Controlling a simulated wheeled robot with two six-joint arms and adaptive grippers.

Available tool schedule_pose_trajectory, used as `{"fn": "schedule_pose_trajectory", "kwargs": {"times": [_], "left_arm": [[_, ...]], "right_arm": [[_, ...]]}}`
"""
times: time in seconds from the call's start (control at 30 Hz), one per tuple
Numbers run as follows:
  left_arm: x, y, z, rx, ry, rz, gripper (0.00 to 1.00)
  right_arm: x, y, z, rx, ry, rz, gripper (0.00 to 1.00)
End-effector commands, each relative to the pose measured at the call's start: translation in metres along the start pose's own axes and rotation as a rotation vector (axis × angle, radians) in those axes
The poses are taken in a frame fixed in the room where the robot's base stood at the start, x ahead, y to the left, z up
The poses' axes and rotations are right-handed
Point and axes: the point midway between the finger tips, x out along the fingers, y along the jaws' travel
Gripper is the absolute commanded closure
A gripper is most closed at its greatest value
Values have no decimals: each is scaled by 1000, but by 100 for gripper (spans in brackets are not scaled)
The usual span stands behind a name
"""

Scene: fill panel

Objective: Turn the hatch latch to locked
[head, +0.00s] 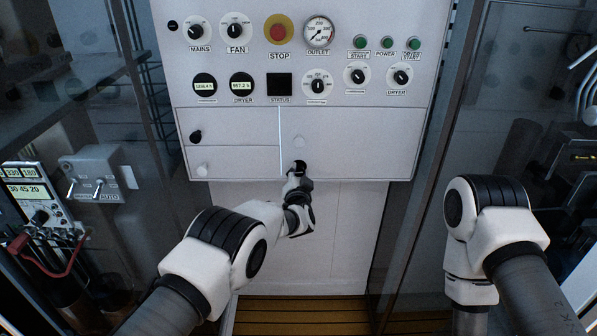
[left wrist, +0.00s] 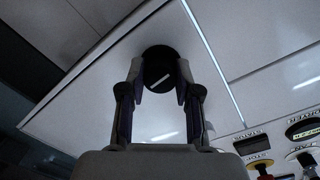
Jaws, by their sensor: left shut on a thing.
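A round black latch knob (left wrist: 160,68) with a white line mark sits low on the right-hand panel door (head: 350,137), beside the bright vertical seam. In the left wrist view its white mark is slanted. My left gripper (left wrist: 160,85) has one finger on each side of the knob and is shut on it. In the head view, the left gripper (head: 298,172) covers most of the knob at the panel's lower edge. My right arm shows at the right, but its gripper is out of view.
Dials, switches and a red stop button (head: 279,33) are above. A meter (head: 32,195) and switch box (head: 93,173) stand at left.

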Motion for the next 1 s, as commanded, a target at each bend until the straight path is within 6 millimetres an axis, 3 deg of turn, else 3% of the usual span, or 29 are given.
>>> {"fn": "schedule_pose_trajectory", "kwargs": {"times": [0.33,0.8,0.83,0.87,0.9,1.0], "left_arm": [[0,1,1,128,-8,-3,100],[0,1,2,143,-9,-3,100],[0,1,2,143,-9,-3,61],[0,1,2,143,-9,-3,50],[0,1,2,143,-9,-3,42],[0,1,1,142,-8,-4,42]], "right_arm": [[-5,0,0,0,0,0,100],[-5,0,0,0,0,0,100],[-5,0,0,0,0,0,100],[-5,0,0,0,0,0,100],[-5,0,0,0,0,0,100],[-5,0,0,0,0,0,100]]}}
